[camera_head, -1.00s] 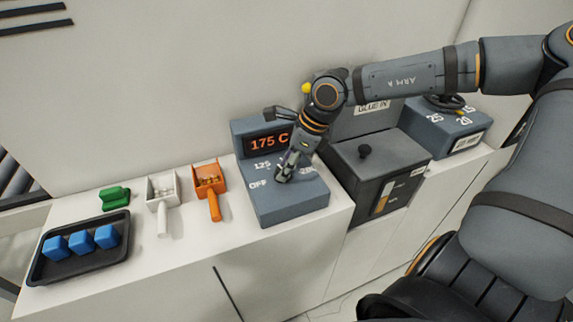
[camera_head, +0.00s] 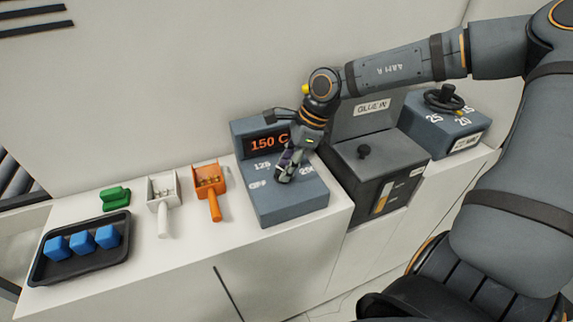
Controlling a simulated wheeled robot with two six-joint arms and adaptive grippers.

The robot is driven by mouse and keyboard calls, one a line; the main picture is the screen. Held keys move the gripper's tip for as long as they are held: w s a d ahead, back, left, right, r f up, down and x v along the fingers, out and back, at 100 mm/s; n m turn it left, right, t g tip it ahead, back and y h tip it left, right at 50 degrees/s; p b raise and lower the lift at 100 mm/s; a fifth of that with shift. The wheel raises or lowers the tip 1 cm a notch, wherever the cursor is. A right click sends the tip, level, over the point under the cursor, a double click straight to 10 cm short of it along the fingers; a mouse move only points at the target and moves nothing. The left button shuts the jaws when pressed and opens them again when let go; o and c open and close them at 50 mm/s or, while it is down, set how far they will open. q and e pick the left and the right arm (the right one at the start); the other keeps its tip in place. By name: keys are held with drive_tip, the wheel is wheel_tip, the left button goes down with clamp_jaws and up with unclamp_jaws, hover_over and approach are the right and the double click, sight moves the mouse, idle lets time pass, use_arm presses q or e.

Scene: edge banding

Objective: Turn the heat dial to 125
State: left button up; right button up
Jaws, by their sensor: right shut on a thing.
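The heat control box (camera_head: 290,207) is a blue-grey block on the white counter. Its dark display (camera_head: 268,144) reads 150 C in orange. Printed marks show on its sloped top, with 125 (camera_head: 262,166) at upper left, OFF at lower left and 200 partly covered at the right. My right gripper (camera_head: 285,173) reaches down from above and is shut on the heat dial, which is mostly hidden by the fingers. My left gripper is not in view.
The glue unit (camera_head: 378,165) with a black knob stands right of the heat box, and a box with a black handwheel (camera_head: 443,100) beyond it. Left are an orange scoop (camera_head: 213,205), a white scoop (camera_head: 164,218), a green block (camera_head: 115,198) and a black tray (camera_head: 85,268) with blue blocks.

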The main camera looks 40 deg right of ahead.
drive_tip(key=o, duration=1.2)
drive_tip(key=shift+c, duration=0.2)
